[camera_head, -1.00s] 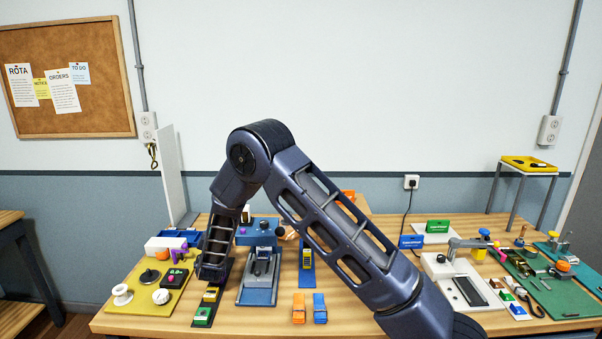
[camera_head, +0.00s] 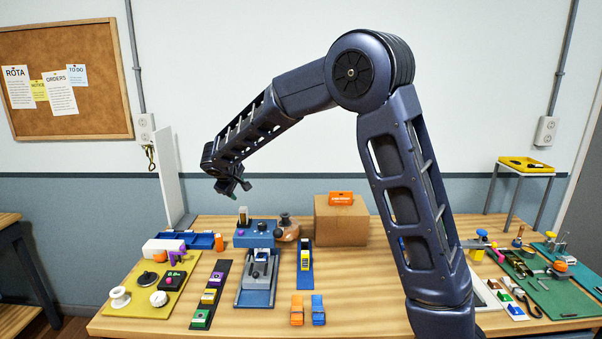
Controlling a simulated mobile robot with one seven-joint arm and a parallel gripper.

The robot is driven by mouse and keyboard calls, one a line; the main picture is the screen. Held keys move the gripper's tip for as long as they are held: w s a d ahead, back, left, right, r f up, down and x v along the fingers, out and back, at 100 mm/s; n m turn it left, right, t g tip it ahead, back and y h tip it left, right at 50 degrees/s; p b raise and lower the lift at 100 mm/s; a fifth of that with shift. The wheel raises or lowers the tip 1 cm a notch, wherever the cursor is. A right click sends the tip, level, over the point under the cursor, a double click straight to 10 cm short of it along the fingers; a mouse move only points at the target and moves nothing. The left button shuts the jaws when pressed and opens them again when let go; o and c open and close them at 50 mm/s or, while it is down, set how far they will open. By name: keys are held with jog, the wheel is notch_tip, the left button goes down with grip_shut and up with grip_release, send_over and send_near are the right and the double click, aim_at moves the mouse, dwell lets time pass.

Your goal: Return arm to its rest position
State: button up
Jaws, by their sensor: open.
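My gripper (camera_head: 234,185) hangs at the end of my raised arm, left of the picture's middle, in the air above the back left part of the workbench (camera_head: 360,292). It points down and to the right, and its jaws are open with nothing seen between them. It is apart from everything below. My arm rises at the right of the middle, bends at a high elbow and slopes down to the left. My arm hides part of the bench's right side.
Under the gripper stand a blue machine (camera_head: 258,232) and a round brown pot (camera_head: 287,229). A cardboard box (camera_head: 341,221) stands at the back. A yellow board (camera_head: 150,297) lies at left, a green board (camera_head: 556,292) at right. A white panel (camera_head: 168,177) stands upright at back left.

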jog(key=s+d+r+m+g, duration=0.1)
jog(key=s+d+r+m, duration=0.15)
jog(key=d, duration=0.85)
jog(key=s+d+r+m+g, duration=0.1)
jog(key=s+d+r+m, duration=0.2)
jog(key=d, duration=0.8)
jog(key=s+d+r+m+g, duration=0.15)
jog(key=d+r, duration=0.35)
jog(key=d, duration=0.7)
jog(key=s+d+f+m, duration=0.2)
jog(key=s+d+m, duration=0.1)
jog(key=s+d, duration=0.5)
jog(key=s+d+f+m, duration=0.3)
jog(key=s+d, duration=0.5)
jog(key=s, duration=0.6)
jog(key=shift+s+d+y, duration=0.15)
jog(key=shift+s+y, duration=0.2)
jog(key=shift+y, duration=0.05)
jog(key=shift+g, duration=0.25)
